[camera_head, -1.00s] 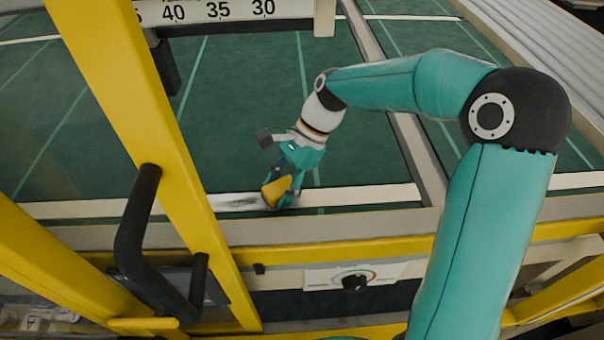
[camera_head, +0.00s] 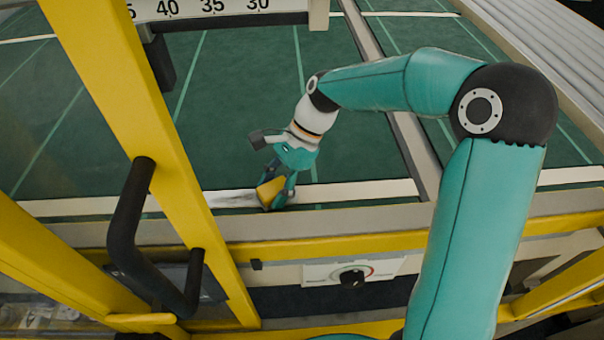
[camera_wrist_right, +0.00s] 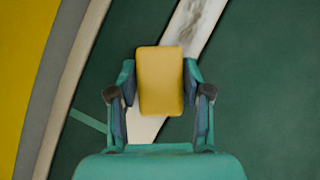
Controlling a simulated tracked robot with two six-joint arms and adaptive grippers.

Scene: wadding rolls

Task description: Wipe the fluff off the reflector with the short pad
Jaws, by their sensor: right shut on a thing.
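The reflector (camera_head: 375,191) is a long pale strip across the green bed. Grey fluff (camera_head: 236,197) lies on it just left of my right gripper (camera_head: 281,188). In the right wrist view the fluff (camera_wrist_right: 203,17) is a grey smear on the strip beyond the pad. My right gripper (camera_wrist_right: 159,82) is shut on the short pad (camera_wrist_right: 160,62), a yellow block held between both fingers. The pad (camera_head: 270,193) sits over the strip at the fluff's right end. I cannot tell whether it touches the strip. My left gripper is not in view.
A yellow post (camera_head: 150,120) with a black handle (camera_head: 135,215) stands at the left. A yellow rail (camera_head: 330,245) and a panel with a black knob (camera_head: 352,277) run along the near side. A numbered scale bar (camera_head: 210,10) crosses above. The green bed is otherwise clear.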

